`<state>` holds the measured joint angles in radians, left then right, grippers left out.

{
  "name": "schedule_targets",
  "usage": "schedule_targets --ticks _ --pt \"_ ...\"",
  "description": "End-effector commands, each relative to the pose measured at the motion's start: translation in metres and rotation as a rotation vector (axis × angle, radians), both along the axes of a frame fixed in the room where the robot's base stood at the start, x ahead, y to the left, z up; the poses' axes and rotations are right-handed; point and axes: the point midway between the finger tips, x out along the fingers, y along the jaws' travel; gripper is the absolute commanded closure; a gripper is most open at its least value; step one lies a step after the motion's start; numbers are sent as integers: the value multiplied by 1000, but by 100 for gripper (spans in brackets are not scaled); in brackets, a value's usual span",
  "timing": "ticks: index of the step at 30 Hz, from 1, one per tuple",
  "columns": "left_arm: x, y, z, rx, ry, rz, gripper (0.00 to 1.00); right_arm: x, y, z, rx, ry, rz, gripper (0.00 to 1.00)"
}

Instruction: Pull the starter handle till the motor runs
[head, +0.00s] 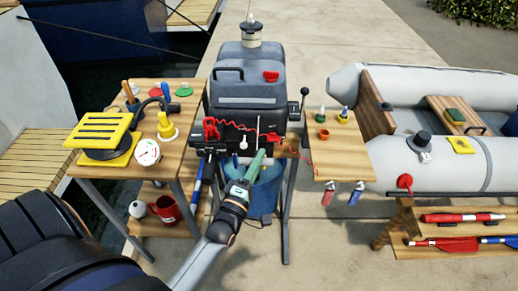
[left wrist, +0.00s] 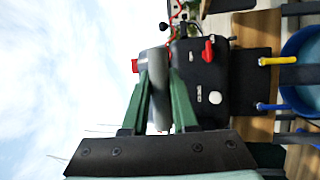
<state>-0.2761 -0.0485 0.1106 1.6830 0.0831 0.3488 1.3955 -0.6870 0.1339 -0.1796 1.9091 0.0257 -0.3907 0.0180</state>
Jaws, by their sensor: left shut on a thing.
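The outboard motor (head: 245,85), dark grey with a black front panel, stands upright on a stand in the middle of the head view. My left gripper (head: 259,158) is in front of the panel. In the left wrist view its green fingers (left wrist: 160,88) are shut on a grey rounded piece, which looks like the starter handle (left wrist: 158,68). The panel (left wrist: 200,75) lies right behind it, with a red switch (left wrist: 208,50) and a white knob (left wrist: 216,97). In the head view the gripper hides the handle. I cannot tell how much cord is out. My right gripper is not in view.
A wooden table (head: 183,130) at the left holds a yellow-and-black item (head: 104,134) and a gauge (head: 147,151). A small wooden table (head: 340,160) stands at the right, near a grey inflatable boat (head: 440,165). A blue bucket (head: 265,195) is below the motor.

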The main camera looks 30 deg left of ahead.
Motion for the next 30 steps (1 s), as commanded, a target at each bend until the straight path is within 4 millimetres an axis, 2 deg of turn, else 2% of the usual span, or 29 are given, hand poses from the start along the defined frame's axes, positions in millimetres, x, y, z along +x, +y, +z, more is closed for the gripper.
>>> schedule_targets --ticks 13,14,21,30 --pt "-4 -2 -1 1 0 -1 100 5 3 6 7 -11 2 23" --pt "-4 -2 -1 1 0 -1 72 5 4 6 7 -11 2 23" --pt "-4 -2 0 1 -1 -1 45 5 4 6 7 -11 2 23" --pt "-4 -2 0 1 -1 -1 43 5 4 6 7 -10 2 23"
